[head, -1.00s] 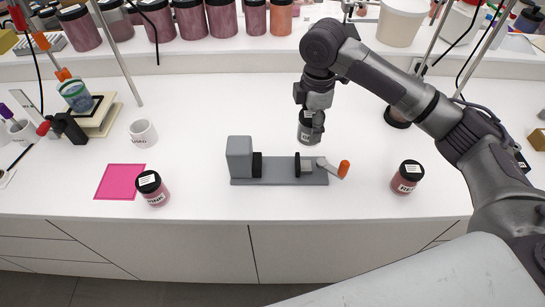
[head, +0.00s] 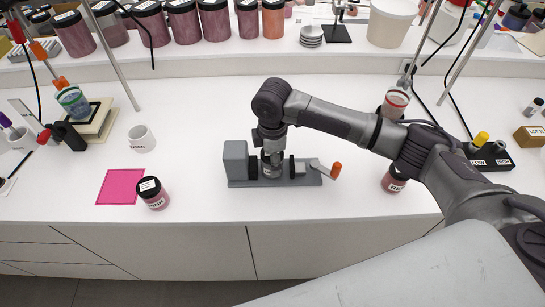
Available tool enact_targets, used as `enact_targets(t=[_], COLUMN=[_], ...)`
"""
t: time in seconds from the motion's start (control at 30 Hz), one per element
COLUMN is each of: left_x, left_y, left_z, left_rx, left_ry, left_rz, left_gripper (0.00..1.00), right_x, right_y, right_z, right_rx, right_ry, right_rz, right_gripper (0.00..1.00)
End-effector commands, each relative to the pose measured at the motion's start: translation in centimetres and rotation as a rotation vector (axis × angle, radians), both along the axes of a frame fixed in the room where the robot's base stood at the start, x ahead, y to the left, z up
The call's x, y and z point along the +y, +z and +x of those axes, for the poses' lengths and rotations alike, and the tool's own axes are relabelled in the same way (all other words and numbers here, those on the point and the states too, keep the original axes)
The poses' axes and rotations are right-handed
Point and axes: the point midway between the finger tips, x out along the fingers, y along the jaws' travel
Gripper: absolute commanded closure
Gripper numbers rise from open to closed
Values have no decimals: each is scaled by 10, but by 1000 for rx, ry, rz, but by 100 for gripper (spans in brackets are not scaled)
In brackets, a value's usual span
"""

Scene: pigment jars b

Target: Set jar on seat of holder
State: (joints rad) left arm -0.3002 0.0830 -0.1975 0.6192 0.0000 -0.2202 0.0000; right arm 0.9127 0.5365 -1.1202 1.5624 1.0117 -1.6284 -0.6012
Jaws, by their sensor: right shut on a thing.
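The holder (head: 238,164) is a grey vise-like stand with a tall block at its left end, two black jaw pads and an orange-tipped handle (head: 336,170) at its right end. My right gripper (head: 269,156) is shut on a small grey jar (head: 270,172) with a label. The jar is upright between the two black pads, low over the holder's base. The gripper hides its upper part, and I cannot tell if its bottom touches the seat. My left gripper is not in view.
Another red jar (head: 394,181) stands at right, partly under my arm.

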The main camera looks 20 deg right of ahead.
Motion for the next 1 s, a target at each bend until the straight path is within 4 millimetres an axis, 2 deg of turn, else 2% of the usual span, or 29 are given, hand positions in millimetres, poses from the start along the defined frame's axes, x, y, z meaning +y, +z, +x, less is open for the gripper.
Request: enact_targets(t=[0.17,0.2,0.33,0.73,0.87,1.0], left_x=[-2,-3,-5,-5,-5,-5], left_y=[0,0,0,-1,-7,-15], left_z=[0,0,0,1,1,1], left_rx=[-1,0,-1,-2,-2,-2], left_ry=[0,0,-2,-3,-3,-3], left_rz=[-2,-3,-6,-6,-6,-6], left_gripper=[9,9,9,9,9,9], right_x=[0,0,0,0,0,0], right_y=[-2,-2,-2,3,20,50], right_z=[0,0,0,0,1,1], right_rx=[0,0,0,-1,-3,-6], right_ry=[0,0,0,0,0,1], right_rz=[1,0,0,1,2,2], right_gripper=[76,34,12,12,12,12])
